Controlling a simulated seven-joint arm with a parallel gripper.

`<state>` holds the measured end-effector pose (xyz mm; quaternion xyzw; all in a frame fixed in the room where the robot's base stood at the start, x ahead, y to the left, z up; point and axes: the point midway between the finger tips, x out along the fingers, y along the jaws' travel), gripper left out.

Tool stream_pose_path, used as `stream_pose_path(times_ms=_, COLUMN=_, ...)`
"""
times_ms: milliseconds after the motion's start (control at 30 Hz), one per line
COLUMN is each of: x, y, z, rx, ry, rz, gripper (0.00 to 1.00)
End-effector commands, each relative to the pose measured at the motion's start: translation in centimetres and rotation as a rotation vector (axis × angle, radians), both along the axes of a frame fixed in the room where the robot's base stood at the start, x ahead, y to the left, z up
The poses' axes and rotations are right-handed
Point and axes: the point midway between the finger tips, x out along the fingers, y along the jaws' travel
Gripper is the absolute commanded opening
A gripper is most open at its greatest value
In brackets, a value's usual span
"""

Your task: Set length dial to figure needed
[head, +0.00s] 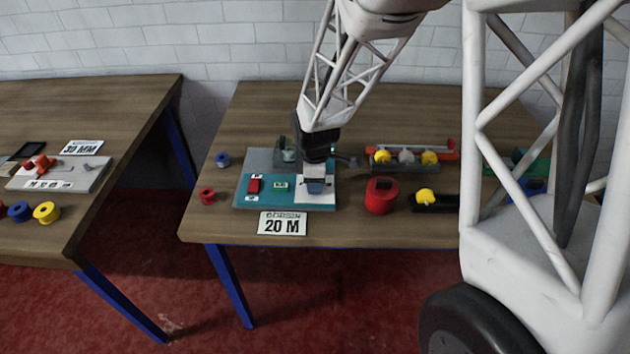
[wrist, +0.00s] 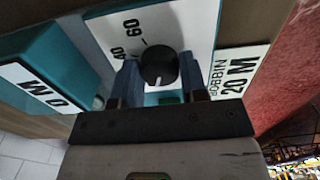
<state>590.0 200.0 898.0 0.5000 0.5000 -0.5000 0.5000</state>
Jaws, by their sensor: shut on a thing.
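My gripper (head: 316,180) points down over the white dial plate (head: 318,202) at the right of the teal machine (head: 240,202). In the wrist view its two blue fingers are shut on the round black dial knob (wrist: 159,66), one on each side. The white scale (wrist: 185,25) shows the figures 40 and 60 with tick marks. A display block (wrist: 40,88) beside the dial appears to read 0 M. A card (head: 283,224) at the table's front edge reads BOBBIN 20 M.
A red button (head: 254,185) and a green button (head: 280,185) sit left of the dial. A red spool (head: 381,196) and a black holder with a yellow spool (head: 432,200) stand to the right. Small blue (head: 223,160) and red (head: 207,196) spools lie left. Another table (head: 110,115) stands across a gap.

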Motion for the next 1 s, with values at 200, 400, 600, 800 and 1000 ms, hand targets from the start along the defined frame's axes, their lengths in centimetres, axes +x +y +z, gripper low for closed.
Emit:
stream_pose_path(times_ms=200, x=0.0, y=0.0, z=0.03, rx=0.0, ry=0.0, rz=-0.012, gripper=0.16)
stream_pose_path(times_ms=400, x=-0.04, y=-0.01, z=0.01, rx=0.0, ry=0.0, rz=-0.065, gripper=0.16)
stream_pose_path(times_ms=600, x=-0.02, y=0.0, z=0.03, rx=0.0, ry=0.0, rz=-0.178, gripper=0.16)
stream_pose_path(times_ms=800, x=0.02, y=0.01, z=0.06, rx=0.0, ry=-0.001, rz=-0.336, gripper=0.16)
stream_pose_path(times_ms=1000, x=0.0, y=0.0, z=0.03, rx=0.0, ry=0.0, rz=-0.507, gripper=0.16)
